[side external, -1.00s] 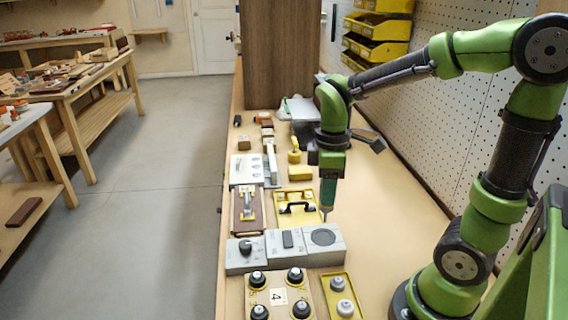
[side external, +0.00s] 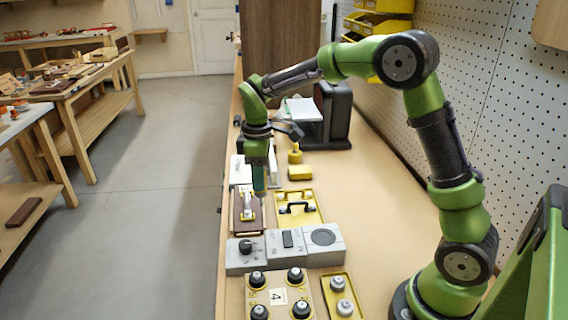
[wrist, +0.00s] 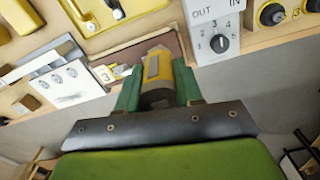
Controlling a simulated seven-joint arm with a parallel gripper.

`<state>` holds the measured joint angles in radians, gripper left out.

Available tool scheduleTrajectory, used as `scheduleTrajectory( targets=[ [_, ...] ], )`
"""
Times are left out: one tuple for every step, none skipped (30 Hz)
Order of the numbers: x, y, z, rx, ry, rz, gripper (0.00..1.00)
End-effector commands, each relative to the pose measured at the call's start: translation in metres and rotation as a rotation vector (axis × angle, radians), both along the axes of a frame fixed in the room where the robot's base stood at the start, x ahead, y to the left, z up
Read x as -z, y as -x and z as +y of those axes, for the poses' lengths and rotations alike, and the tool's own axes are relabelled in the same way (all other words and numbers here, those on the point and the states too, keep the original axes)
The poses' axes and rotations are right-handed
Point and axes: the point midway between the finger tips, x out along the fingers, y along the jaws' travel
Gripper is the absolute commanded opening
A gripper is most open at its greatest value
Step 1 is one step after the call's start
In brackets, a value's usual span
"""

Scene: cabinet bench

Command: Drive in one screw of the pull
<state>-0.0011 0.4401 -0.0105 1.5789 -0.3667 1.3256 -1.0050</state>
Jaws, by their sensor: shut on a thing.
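My gripper (side external: 259,178) points down and is shut on a power-driver-like tool with a yellow and grey body (wrist: 157,72), seen between the green fingers in the wrist view. In the side external view the tool's thin lower end is just right of the pull (side external: 246,207), a pale metal handle on a brown board (side external: 237,222). The board also shows in the wrist view (wrist: 132,50), largely covered by the tool and fingers. I cannot tell whether the tip touches anything. The screws are too small to make out.
A yellow tray with a dark handle (side external: 313,214) lies right of the board. A grey control box with a knob (side external: 262,258) stands in front. A white panel (side external: 236,172) lies behind. A panel with black knobs (side external: 278,280) is nearest.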

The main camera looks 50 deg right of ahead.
Motion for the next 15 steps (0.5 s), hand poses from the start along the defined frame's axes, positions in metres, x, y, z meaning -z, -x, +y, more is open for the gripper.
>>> scheduleTrajectory(
  targets=[
    [0.000, -0.014, 0.003, 0.001, 0.001, -0.002, 0.04],
    [-0.001, -0.020, 0.004, 0.004, 0.001, -0.002, 0.04],
    [-0.002, -0.027, 0.006, 0.007, 0.001, -0.002, 0.04],
    [-0.004, -0.032, 0.006, 0.009, 0.000, -0.002, 0.04],
    [-0.006, -0.036, 0.007, 0.012, 0.000, -0.004, 0.04],
    [-0.009, -0.040, 0.007, 0.016, 0.001, -0.004, 0.04],
    [-0.011, -0.042, 0.007, 0.018, 0.001, -0.003, 0.04],
    [-0.013, -0.043, 0.007, 0.021, 0.000, -0.003, 0.04],
    [-0.015, -0.045, 0.007, 0.023, 0.000, -0.004, 0.04],
    [-0.017, -0.045, 0.007, 0.025, 0.000, -0.003, 0.04],
    [-0.017, -0.046, 0.007, 0.027, 0.000, -0.002, 0.04],
    [-0.017, -0.046, 0.008, 0.029, 0.000, -0.001, 0.04],
    [-0.016, -0.045, 0.008, 0.031, 0.000, 0.000, 0.04],
    [-0.014, -0.044, 0.008, 0.032, 0.000, 0.000, 0.04],
    [-0.010, -0.044, 0.008, 0.032, 0.001, -0.001, 0.04]
  ],
)
